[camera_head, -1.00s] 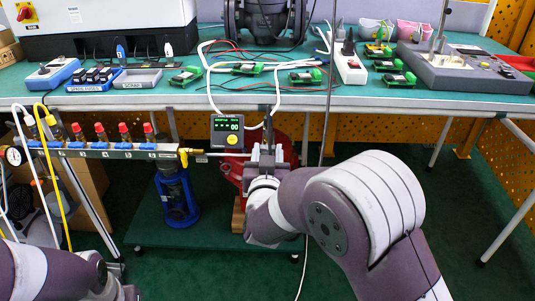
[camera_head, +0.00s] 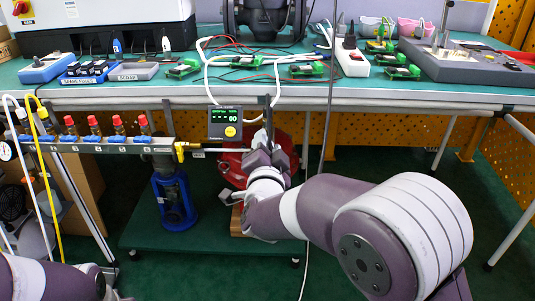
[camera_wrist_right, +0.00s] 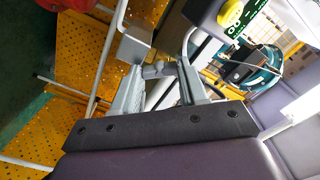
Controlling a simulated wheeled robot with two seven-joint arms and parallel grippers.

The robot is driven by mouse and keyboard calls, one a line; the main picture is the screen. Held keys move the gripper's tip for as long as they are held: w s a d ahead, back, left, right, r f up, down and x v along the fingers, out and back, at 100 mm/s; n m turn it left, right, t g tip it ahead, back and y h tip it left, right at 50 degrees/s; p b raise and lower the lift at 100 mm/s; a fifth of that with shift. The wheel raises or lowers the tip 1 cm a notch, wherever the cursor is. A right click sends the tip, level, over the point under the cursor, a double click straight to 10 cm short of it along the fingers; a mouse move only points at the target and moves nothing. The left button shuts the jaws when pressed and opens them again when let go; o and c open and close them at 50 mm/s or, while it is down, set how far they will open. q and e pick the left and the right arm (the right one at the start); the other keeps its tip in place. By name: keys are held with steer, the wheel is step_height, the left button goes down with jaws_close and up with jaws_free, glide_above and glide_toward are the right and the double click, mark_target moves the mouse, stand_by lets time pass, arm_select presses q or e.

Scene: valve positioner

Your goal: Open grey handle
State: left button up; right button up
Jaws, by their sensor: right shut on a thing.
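My right gripper (camera_head: 266,150) is in front of the bench's lower front, just right of the yellow-handled valve. In the right wrist view, its two grey fingers (camera_wrist_right: 158,68) are close around a short grey bar. This bar joins a bent grey handle (camera_wrist_right: 134,47), at the upper left of the fingertips. In the head view, my gripper and wrist hide most of the handle, so its exact angle cannot be told. My left arm shows only at the lower left corner of the head view, and its gripper is out of the picture.
A small display (camera_head: 225,122) reading 00 is left of my right gripper. A manifold (camera_head: 100,145) with red-capped valves runs to the left. A blue-framed unit (camera_head: 174,200) stands on the lower shelf (camera_head: 150,238). A thin vertical pole (camera_head: 327,120) is close on the right.

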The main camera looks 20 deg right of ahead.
steer(key=m+b, duration=0.1)
steer(key=m, duration=0.1)
steer(key=m+b, duration=0.2)
steer(key=shift+f+m+b, duration=0.3)
steer(key=shift+f, duration=0.05)
steer(key=shift+r+m+b, duration=0.15)
steer(key=shift+m+b, duration=1.3)
steer(key=shift+m, duration=0.25)
steer(key=o, duration=1.1)
steer(key=shift+c, duration=0.2)
steer(key=shift+r, duration=0.1)
